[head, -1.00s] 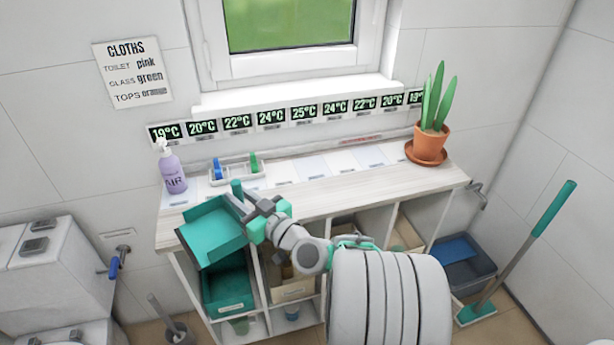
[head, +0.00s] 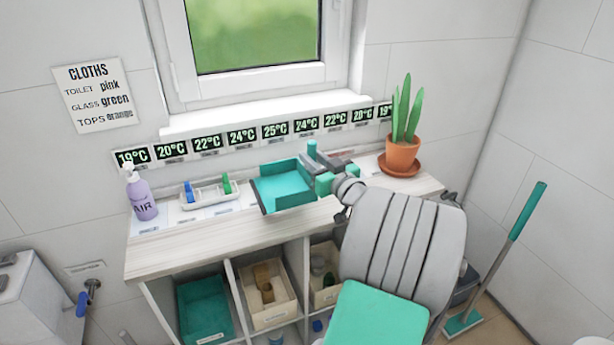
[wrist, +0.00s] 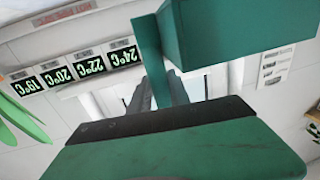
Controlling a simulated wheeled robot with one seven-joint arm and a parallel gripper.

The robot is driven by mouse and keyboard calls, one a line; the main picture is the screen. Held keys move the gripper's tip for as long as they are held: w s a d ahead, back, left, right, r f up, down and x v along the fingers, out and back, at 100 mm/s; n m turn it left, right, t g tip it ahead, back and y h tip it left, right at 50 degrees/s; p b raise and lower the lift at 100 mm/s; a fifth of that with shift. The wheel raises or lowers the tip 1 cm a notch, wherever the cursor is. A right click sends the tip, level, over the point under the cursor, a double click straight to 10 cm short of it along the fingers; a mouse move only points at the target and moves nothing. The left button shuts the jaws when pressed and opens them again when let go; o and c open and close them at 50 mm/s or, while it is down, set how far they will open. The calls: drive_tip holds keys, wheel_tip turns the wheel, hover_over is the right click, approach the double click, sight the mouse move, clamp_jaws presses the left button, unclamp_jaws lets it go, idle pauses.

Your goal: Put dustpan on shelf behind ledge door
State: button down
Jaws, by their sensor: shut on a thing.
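The teal dustpan (head: 285,187), with a dark front edge, is in the head view above the middle of the wooden top. My gripper (head: 318,165) is at its right end and shut on it, around the handle end as far as I can see. The dustpan is roughly level, open side up; whether it touches the top is unclear. In the wrist view, large teal parts fill the near view, and I cannot separate pan from gripper there. No ledge door is recognisable; temperature displays (head: 241,137) line the wall behind the top.
The wooden top (head: 190,250) holds a purple bottle (head: 141,197), a white tray (head: 212,191) with blue and green items, and a potted plant (head: 402,152) near the right end. Compartments below hold bins (head: 206,308). A teal-headed broom (head: 500,255) leans right.

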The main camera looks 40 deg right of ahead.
sight(285, 169)
drive_tip(key=w+f, duration=0.1)
drive_tip(key=f, duration=0.1)
drive_tip(key=w+d+f, duration=0.1)
drive_tip(key=f, duration=0.2)
drive_tip(key=w+d+f, duration=0.1)
drive_tip(key=w+f, duration=0.1)
drive_tip(key=f, duration=0.1)
drive_tip(key=shift+d+f+p, duration=0.1)
drive_tip(key=shift+f+p, duration=0.1)
drive_tip(key=shift+p, duration=0.2)
drive_tip(key=shift+f+b, duration=0.35)
drive_tip(key=c, duration=1.2)
unclamp_jaws()
